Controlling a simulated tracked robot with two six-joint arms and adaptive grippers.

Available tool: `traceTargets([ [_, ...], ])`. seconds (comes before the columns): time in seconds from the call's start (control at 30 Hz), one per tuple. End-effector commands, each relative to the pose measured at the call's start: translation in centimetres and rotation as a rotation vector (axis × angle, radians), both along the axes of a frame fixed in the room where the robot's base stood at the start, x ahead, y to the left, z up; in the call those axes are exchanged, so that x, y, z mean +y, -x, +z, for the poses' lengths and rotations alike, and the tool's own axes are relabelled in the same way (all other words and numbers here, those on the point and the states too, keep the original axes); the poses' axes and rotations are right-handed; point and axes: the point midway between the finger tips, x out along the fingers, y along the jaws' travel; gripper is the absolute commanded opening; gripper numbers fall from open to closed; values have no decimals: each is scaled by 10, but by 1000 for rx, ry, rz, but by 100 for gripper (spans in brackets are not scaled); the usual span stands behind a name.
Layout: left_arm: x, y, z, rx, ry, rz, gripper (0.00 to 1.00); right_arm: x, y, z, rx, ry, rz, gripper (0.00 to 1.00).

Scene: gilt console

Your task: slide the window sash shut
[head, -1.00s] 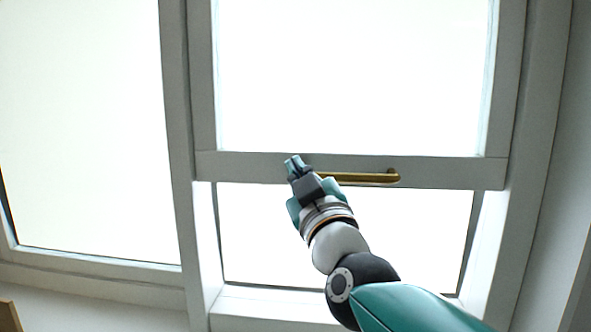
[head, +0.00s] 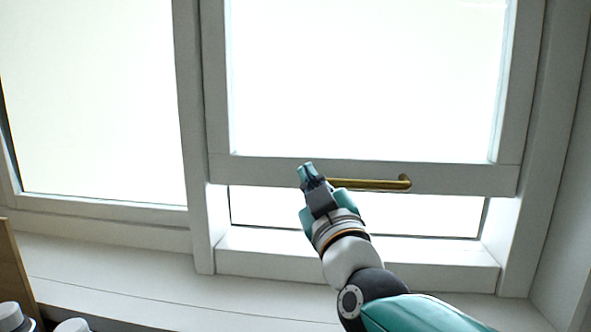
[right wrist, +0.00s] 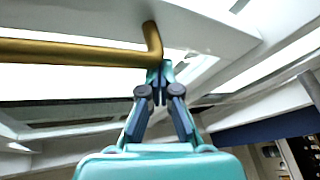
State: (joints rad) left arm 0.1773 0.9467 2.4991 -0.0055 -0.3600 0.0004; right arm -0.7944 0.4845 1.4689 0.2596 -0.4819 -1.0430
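The white window sash (head: 460,178) hangs in the right-hand bay of the window. A strip of opening shows between its bottom rail and the sill. A brass bar handle (head: 375,184) is fixed across the bottom rail. My right gripper (head: 307,168) is at the handle's left end and hides that end. In the right wrist view the gripper's fingertips (right wrist: 164,70) come together at the bend of the brass handle (right wrist: 80,53). They look shut and touch or nearly touch it; I cannot tell whether any of it is between them. My left gripper is not in view.
The white sill (head: 360,262) runs below the sash. A fixed pane (head: 90,100) fills the left bay, with a post (head: 190,120) between. A wooden board edge (head: 15,270) and white-topped objects (head: 12,315) stand at the lower left, clear of my right arm.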

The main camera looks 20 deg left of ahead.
Motion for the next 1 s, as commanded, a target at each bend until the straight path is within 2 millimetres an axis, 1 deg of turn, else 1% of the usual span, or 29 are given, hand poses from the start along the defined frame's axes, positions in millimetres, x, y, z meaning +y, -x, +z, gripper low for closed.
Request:
traceTargets([
  [0.03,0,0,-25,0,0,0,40,-4,-3,-31,7,4,-8,0],
  [0.1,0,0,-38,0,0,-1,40,-7,-4,-47,8,4,-13,0],
  [0.2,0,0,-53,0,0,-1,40,-8,-5,-66,8,4,-17,0],
  [0.3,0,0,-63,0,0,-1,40,-9,-5,-79,8,4,-18,0],
  [0.4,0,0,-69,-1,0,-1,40,-9,-5,-87,8,3,-20,0],
  [0.5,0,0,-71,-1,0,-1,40,-10,-5,-89,6,3,-21,0],
  [1.0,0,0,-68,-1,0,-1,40,-10,-4,-86,4,1,-21,0],
])
